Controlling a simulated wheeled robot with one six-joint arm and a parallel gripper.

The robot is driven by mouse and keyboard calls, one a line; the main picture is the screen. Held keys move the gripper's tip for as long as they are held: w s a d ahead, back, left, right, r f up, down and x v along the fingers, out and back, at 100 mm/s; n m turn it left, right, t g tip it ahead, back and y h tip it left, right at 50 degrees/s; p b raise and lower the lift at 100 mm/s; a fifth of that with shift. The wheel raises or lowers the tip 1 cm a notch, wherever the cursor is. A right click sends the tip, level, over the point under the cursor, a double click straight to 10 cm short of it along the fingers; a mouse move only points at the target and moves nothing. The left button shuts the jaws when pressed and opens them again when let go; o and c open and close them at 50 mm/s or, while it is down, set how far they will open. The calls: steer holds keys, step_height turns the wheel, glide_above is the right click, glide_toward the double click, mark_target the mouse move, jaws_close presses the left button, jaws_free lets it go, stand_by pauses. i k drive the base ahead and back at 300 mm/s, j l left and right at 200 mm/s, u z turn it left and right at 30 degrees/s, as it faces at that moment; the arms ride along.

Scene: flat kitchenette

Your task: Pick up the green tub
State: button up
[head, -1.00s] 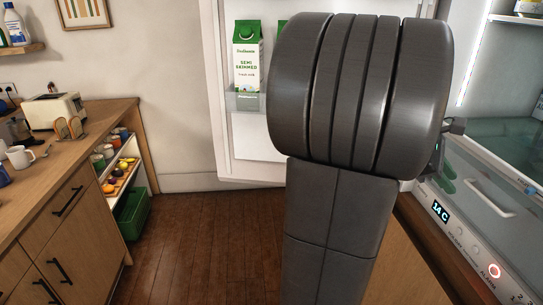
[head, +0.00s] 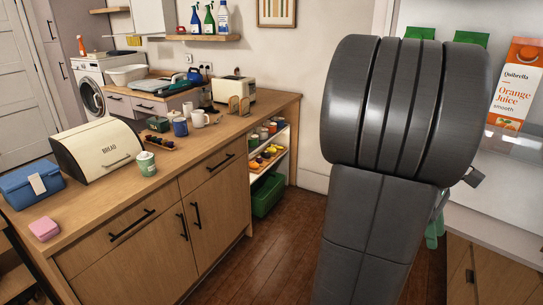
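A small white-and-green lidded tub (head: 147,164) stands upright on the wooden counter, in front of the bread bin. A larger green bin (head: 268,194) sits on the lowest level of the open shelf at the counter's end. I cannot tell which of them is the green tub. My arm fills the right middle of the head view and hides most of my gripper. A small green piece shows past the arm's right edge, low down; whether it is part of my gripper or something held is unclear.
The counter (head: 218,148) also bears a bread bin (head: 95,148), a blue box (head: 30,184), a pink block (head: 45,229), mugs and a toaster (head: 235,90). Open fridge shelving with an orange juice carton (head: 515,85) is at right. Wooden floor (head: 285,250) lies clear between.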

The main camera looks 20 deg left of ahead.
mark_target(147, 165)
steer(key=u, duration=0.45)
steer(key=i+u, duration=0.1)
steer(key=u, duration=0.4)
steer(key=i+u, duration=0.1)
steer(key=u, duration=0.85)
steer(key=i+l+u, duration=0.15)
steer(key=u, duration=0.25)
steer(key=i+l+u, duration=0.45)
steer(key=u, duration=0.3)
steer(key=i+l+u, duration=0.1)
steer(key=l+u, duration=0.3)
steer(key=i+l, duration=0.1)
steer(key=l, duration=0.4)
steer(key=i+l+u, duration=0.1)
steer(key=l, duration=0.35)
steer(key=l+u, duration=0.1)
steer(key=l, duration=0.4)
